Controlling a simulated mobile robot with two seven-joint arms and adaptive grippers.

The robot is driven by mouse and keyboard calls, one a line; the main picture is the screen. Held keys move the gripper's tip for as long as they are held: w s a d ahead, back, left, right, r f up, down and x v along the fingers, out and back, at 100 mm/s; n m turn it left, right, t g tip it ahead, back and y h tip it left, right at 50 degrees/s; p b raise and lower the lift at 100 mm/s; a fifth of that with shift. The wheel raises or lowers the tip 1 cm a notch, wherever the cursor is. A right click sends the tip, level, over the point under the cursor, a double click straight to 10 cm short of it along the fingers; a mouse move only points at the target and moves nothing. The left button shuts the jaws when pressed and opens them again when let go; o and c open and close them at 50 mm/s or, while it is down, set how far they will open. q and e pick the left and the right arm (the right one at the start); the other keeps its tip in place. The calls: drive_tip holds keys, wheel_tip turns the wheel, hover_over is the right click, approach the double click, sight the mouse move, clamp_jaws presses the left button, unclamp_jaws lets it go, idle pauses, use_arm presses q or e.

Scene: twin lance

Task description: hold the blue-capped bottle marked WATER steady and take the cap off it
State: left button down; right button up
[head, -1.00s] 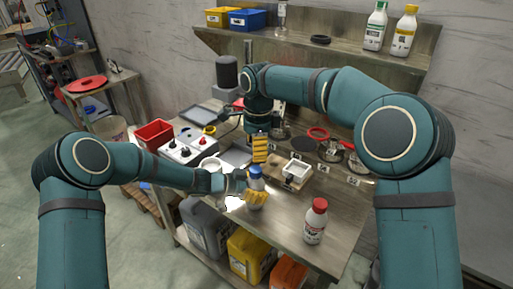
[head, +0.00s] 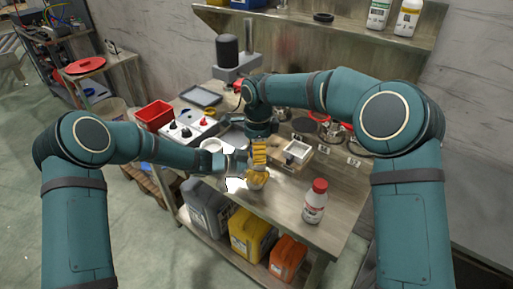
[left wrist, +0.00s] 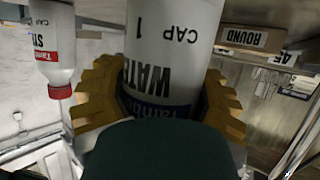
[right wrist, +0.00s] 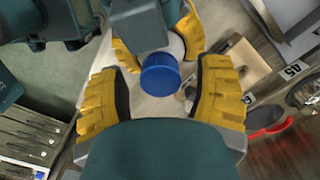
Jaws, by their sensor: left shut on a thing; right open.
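The WATER bottle (left wrist: 165,60) is white with black lettering, and it stands between the yellow fingers of my left gripper (left wrist: 163,98). That gripper is shut around its body; in the head view the left gripper (head: 257,181) is at the front of the bench. The blue cap (right wrist: 160,75) is on the bottle in the right wrist view. My right gripper (right wrist: 162,95) is open, pointing down from above, with a finger on either side of the cap and gaps visible. In the head view the right gripper (head: 259,154) hides the cap and most of the bottle.
A red-capped white bottle (head: 315,203) stands to the right on the bench (head: 285,212). A control box (head: 190,130) with knobs and a red bin (head: 154,115) are at left. Jugs stand below.

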clamp_jaws()
drive_tip(key=shift+n, duration=1.7)
drive_tip(key=shift+c, duration=0.7)
unclamp_jaws()
drive_tip(key=shift+r, duration=0.15)
